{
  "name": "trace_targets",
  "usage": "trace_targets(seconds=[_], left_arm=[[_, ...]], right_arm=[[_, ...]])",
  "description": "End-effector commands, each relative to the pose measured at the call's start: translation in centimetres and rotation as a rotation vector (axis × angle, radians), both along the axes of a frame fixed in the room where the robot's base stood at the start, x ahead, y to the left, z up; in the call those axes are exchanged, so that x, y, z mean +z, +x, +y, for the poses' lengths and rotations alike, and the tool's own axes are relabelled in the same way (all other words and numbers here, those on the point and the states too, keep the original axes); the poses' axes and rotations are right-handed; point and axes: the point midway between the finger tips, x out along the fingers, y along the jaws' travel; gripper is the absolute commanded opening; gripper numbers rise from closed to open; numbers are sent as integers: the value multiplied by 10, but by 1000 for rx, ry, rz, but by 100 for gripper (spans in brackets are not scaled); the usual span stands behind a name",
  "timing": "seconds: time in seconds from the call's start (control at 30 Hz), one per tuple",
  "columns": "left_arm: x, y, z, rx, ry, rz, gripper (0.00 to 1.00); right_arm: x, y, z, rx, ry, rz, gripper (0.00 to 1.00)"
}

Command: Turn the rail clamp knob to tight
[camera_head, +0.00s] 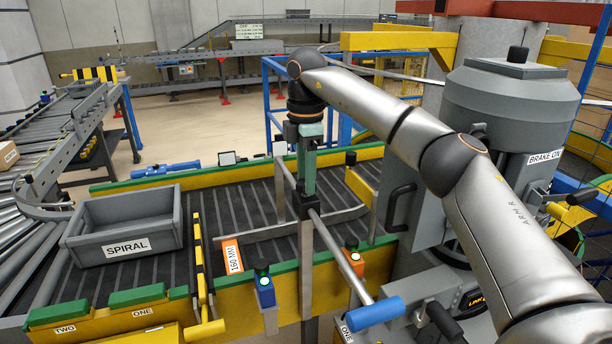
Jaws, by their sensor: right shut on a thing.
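My right arm reaches in from the right, bends at its elbow above the conveyor and points its wrist straight down. Grey guide rails (262,233) run across the dark slatted bed beside the post, near an orange "160 MM" label (232,256). My left gripper is not in view.
A grey "SPIRAL" tote (85,238) sits on the bed at left. A blue-handled lever (373,312) stands in front, right of the post. A large grey drum unit marked "BRAKE ON" (512,100) rises at right.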

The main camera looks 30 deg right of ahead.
Motion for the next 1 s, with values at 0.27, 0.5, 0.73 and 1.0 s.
trace_targets(seconds=[0.27, 0.5, 0.73, 1.0], left_arm=[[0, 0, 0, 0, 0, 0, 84], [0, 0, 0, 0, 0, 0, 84], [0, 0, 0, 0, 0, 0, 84], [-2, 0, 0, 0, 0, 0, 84]], right_arm=[[2, 1, -1, -1, -2, -5, 56], [1, 0, 0, 1, 0, -2, 76], [2, 0, 0, 1, 0, -2, 76], [43, 1, 1, 0, 1, -6, 76]])
